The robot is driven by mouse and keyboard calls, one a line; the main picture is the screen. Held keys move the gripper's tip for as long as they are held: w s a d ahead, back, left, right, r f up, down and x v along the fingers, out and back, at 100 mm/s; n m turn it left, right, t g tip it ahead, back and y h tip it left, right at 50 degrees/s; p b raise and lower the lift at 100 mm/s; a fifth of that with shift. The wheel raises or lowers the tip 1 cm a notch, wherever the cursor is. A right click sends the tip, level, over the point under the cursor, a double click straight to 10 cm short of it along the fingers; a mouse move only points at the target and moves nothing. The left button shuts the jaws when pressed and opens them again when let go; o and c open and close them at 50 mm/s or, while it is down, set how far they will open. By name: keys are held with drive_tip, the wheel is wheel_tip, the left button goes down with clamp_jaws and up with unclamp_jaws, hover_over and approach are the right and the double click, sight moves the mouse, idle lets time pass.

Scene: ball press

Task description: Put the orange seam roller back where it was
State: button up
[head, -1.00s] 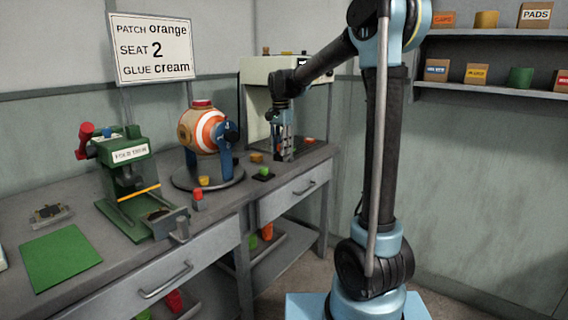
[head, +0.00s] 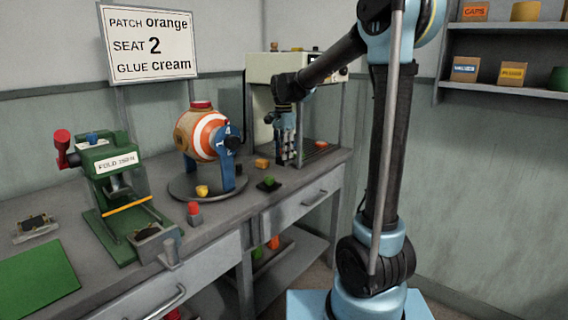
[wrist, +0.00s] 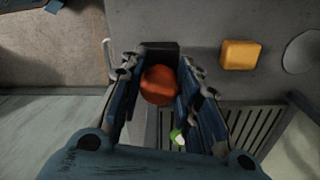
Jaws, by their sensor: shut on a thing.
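My gripper (wrist: 158,88) is shut on a round orange-red piece, which I take to be the orange seam roller (wrist: 159,84). The piece sits between the two blue fingers in the wrist view. A dark block (wrist: 160,51) shows just beyond it; I cannot tell whether they touch. In the head view my gripper (head: 288,157) points down over the back right of the bench, in front of the cream press (head: 292,68). The held piece cannot be made out there. I see no marked place for the roller.
A yellow-orange block (head: 262,163) lies beside my gripper, with a black pad (head: 269,184) nearer. A striped ball (head: 203,135) stands on a round base. A green fold iron (head: 118,180) and a red-topped piece (head: 194,213) stand further left. Slatted shelving (wrist: 230,128) lies below.

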drive_tip(key=shift+f, duration=2.05)
drive_tip(key=o, duration=1)
